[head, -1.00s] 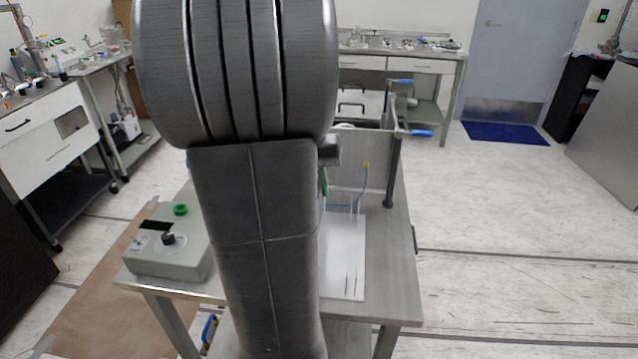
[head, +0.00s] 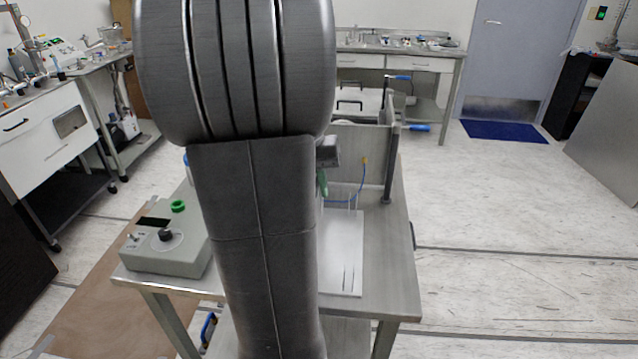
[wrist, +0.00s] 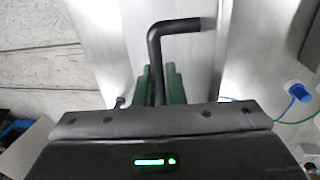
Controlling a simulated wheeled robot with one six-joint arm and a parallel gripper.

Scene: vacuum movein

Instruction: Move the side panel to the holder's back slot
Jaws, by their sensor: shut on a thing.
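My gripper (wrist: 158,88) has green fingers close together around a black bent handle (wrist: 178,26) in the wrist view. The handle stands in front of a bright metal surface (wrist: 115,35), which looks like the side panel; its edges are not clear. In the head view my arm covers most of the gripper, and only a bit of green finger (head: 322,185) shows beside it. A white plate with thin slots (head: 342,260), which looks like the holder, lies on the metal table, with thin upright pins at its back. Which slot is the back one is unclear.
A metal chamber (head: 345,140) with blue-tipped clamps (head: 418,127) stands at the table's back. A grey control box (head: 165,250) with a green button is at the left. The table's right strip (head: 390,260) is clear.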

